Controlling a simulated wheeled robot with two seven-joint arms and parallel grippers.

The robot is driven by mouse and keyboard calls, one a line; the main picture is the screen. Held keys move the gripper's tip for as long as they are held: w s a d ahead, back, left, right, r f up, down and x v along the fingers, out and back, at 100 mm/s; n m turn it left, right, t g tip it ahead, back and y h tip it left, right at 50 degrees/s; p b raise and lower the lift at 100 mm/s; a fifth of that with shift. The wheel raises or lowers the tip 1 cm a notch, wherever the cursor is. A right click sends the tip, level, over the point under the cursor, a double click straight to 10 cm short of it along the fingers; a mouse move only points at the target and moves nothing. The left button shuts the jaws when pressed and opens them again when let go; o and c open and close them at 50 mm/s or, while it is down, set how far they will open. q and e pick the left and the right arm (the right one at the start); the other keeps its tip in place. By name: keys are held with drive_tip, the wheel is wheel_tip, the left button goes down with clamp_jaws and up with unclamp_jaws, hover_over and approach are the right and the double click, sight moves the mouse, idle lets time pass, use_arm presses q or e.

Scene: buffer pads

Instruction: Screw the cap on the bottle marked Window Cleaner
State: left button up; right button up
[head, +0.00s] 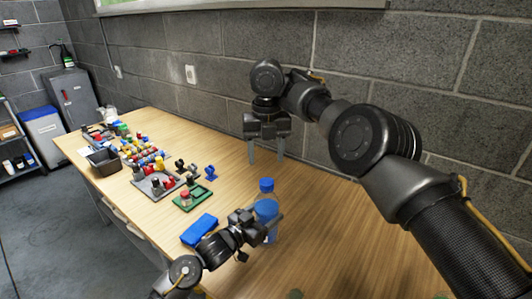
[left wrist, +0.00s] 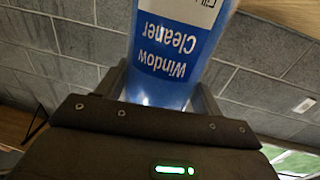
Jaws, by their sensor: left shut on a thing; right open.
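The bottle stands upright at the front right of the table and looks blue in the head view (head: 266,208). In the left wrist view its blue label (left wrist: 170,55) reads "Window Cleaner" upside down. A blue cap (head: 266,185) sits on top of the bottle; I cannot tell how tightly it is seated. My left gripper (head: 265,219) is shut around the bottle's body from the left side. My right gripper (head: 266,160) is open and empty, pointing down above and behind the bottle, apart from the cap.
A blue box-like block (head: 199,229) lies left of the bottle. A green tray (head: 193,201), a grey tray (head: 153,186) and several small coloured parts stand farther left. A black bin (head: 103,161) is at the left edge. A grey block wall runs behind the table.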

sight(267, 181)
drive_tip(key=shift+f, duration=4)
drive_tip(key=shift+c, duration=0.4)
drive_tip(key=c, duration=0.9)
drive_tip(key=shift+c, duration=0.2)
